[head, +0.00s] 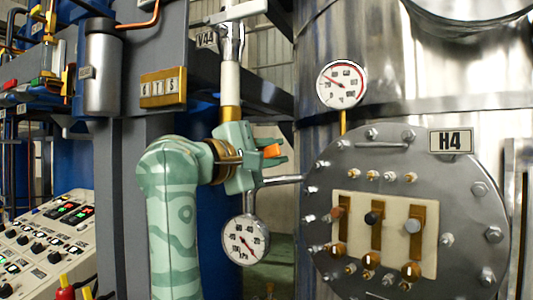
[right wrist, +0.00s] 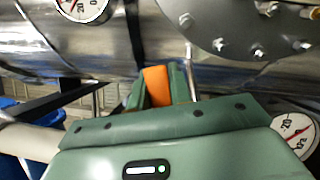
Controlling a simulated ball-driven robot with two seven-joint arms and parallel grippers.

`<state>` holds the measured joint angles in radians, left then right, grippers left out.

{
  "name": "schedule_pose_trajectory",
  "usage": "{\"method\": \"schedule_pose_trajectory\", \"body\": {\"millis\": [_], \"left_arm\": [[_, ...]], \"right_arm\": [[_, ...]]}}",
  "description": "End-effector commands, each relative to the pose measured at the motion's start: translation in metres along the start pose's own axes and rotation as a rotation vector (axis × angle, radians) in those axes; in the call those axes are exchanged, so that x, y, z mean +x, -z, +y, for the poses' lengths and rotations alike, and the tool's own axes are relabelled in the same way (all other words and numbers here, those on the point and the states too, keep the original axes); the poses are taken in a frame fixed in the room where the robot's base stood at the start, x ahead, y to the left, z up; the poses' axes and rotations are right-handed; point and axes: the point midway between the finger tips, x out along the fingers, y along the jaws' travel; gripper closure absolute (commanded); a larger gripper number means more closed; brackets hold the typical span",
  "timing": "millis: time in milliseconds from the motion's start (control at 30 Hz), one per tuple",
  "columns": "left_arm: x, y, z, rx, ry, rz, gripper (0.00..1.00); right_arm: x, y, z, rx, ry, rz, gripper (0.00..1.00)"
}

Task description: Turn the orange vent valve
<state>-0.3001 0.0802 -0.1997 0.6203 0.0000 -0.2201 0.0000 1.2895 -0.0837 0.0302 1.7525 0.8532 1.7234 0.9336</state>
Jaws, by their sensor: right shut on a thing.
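The orange vent valve (head: 271,151) shows as a small orange handle in the head view, beside the pipe under the V44 label. My right gripper (head: 277,155) is shut on it, with a green finger on either side. In the right wrist view the orange handle (right wrist: 157,86) stands between the two fingers (right wrist: 158,80) of my right gripper. The valve's body is mostly hidden behind the gripper and wrist. My left gripper is not in view.
A dial gauge (head: 246,240) hangs just below the gripper, and another gauge (head: 342,84) is up on the steel vessel. The bolted H4 plate (head: 345,170) with three levers is close on the right. A control panel (head: 45,245) stands at lower left.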

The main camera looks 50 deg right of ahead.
Motion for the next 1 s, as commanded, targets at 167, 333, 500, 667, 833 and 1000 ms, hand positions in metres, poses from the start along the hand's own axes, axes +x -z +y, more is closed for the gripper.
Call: {"method": "schedule_pose_trajectory", "body": {"millis": [167, 333, 500, 667, 833, 1000], "left_arm": [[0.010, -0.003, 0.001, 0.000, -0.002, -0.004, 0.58], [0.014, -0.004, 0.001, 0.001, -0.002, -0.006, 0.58], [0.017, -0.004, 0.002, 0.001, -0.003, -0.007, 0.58], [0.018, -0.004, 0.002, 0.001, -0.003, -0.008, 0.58], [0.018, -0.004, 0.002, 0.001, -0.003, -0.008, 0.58], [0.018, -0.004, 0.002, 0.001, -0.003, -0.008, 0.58]], "right_arm": [[-0.001, 0.002, -0.013, 0.117, 0.050, 0.002, 1.00], [-0.001, 0.003, -0.019, 0.199, 0.084, 0.003, 1.00], [-0.001, 0.004, -0.022, 0.249, 0.105, 0.002, 1.00], [-0.001, 0.004, -0.024, 0.271, 0.115, 0.002, 1.00], [-0.001, 0.004, -0.024, 0.279, 0.118, 0.003, 1.00], [-0.001, 0.004, -0.025, 0.280, 0.119, 0.003, 1.00]]}}
